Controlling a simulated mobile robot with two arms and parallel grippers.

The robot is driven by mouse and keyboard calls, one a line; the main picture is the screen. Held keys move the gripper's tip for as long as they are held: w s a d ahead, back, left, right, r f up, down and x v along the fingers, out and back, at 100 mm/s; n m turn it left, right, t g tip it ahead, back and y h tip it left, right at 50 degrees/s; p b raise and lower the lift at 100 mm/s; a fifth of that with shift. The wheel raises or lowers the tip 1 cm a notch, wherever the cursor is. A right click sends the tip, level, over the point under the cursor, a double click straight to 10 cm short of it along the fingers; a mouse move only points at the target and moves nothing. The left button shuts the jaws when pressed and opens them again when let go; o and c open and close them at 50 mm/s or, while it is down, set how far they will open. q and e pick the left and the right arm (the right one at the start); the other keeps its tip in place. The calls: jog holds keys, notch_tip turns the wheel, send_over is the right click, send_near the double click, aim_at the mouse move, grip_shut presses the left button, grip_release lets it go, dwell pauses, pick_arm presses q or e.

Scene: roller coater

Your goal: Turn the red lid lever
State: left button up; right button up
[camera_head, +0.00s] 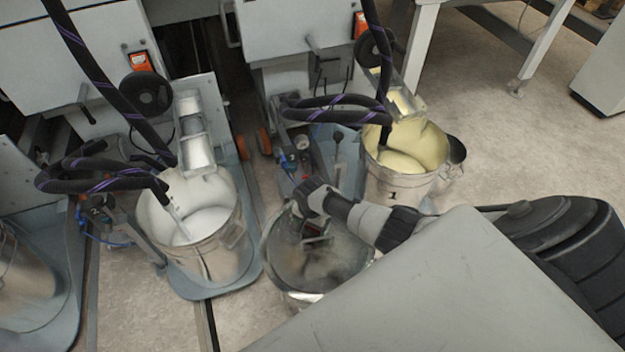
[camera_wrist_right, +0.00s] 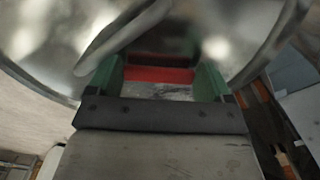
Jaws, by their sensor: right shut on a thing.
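The red lid lever (camera_wrist_right: 158,74) shows in the right wrist view as a red bar between the two green fingers of my right gripper (camera_wrist_right: 160,84). The gripper is shut on it. Most of the lever is hidden by the fingers and the gripper body. In the head view my right gripper (camera_head: 314,226) reaches down over the shiny metal lid (camera_head: 345,250) of a round container, and the lever is hard to make out there. The lid also fills the upper part of the right wrist view (camera_wrist_right: 240,40). My left gripper is not in view.
An open bucket of white liquid (camera_head: 225,255) stands left of the lid, and bucket 1 with pale yellow liquid (camera_head: 400,190) stands to its right. Black hoses (camera_head: 110,182) hang into both. Machine cabinets (camera_head: 85,50) stand behind. Floor at the right (camera_head: 490,130) is clear.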

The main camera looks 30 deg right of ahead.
jog(key=shift+s+a+f, duration=0.4)
jog(key=shift+a+f, duration=0.1)
dwell(0.4)
jog(key=o, duration=1.2)
jog(key=shift+c, duration=0.2)
jog(key=shift+w+r, duration=0.2)
jog(key=shift+w, duration=0.1)
jog(key=shift+d+r+p, duration=0.1)
jog(key=shift+r+p, duration=0.05)
jog(key=shift+p, duration=0.2)
jog(key=shift+w+d+r+p, duration=0.1)
jog(key=shift+w+r+p, duration=0.1)
jog(key=shift+r+p, duration=0.85)
jog(key=shift+r, duration=0.15)
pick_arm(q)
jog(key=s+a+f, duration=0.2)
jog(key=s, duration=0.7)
pick_arm(e)
jog(key=shift+r, duration=0.25)
pick_arm(q)
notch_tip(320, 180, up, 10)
jog(key=p, duration=1)
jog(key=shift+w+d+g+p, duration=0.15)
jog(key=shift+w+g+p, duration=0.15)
pick_arm(e)
notch_tip(320, 180, up, 10)
jog(key=shift+f, duration=0.25)
